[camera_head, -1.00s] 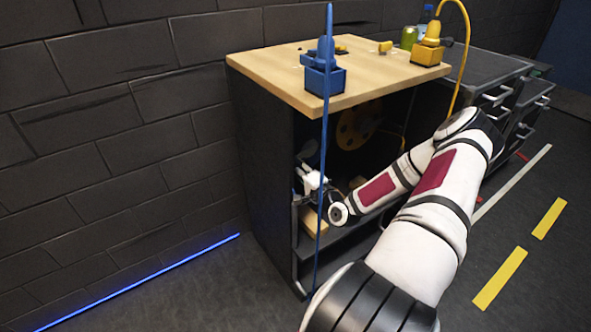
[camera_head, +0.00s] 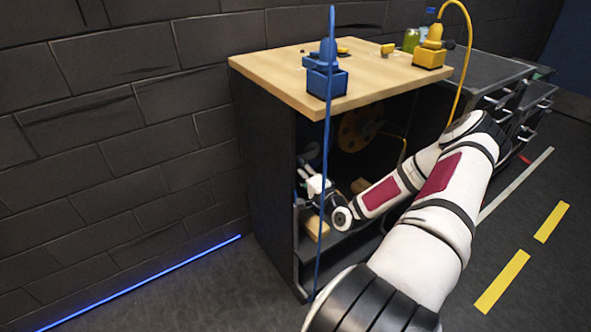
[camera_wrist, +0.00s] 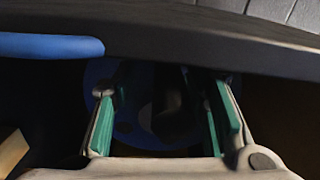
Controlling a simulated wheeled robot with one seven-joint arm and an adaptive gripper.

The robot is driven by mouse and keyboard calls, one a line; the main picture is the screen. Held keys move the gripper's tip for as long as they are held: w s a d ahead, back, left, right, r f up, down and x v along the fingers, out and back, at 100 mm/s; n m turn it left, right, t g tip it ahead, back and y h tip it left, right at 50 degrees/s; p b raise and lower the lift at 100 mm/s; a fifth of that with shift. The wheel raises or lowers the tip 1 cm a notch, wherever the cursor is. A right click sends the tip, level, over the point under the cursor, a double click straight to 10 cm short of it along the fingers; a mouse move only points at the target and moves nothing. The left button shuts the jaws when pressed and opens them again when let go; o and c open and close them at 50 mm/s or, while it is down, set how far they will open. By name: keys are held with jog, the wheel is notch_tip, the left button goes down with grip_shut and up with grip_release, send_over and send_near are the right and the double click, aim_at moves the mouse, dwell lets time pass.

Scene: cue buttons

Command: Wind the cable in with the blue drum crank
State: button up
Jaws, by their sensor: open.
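The blue drum (camera_wrist: 135,105) shows in the wrist view as a dark blue round shape behind and between my fingers. I cannot make out its crank for certain. A thick blue bar (camera_wrist: 50,46) crosses the upper left of the wrist view; I cannot tell whether it is cable or part of the crank. My gripper (camera_head: 306,172) is inside the cabinet's open front at its left side. Its green-padded fingers (camera_wrist: 162,115) are open, with a dark part between them. In the head view, the blue cable (camera_head: 323,190) hangs from the blue box (camera_head: 327,82) past the cabinet front.
The cabinet (camera_head: 262,170) has a wooden top (camera_head: 290,70) and a dark edge (camera_wrist: 200,45) close above my fingers. A yellow drum (camera_head: 357,128) is deeper inside. A yellow cable (camera_head: 466,55) rises from a yellow box (camera_head: 430,54). A wooden block (camera_head: 316,227) lies below my gripper.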

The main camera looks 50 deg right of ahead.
jog(key=v, duration=1)
jog(key=shift+s+a, duration=0.2)
jog(key=shift+s, duration=0.1)
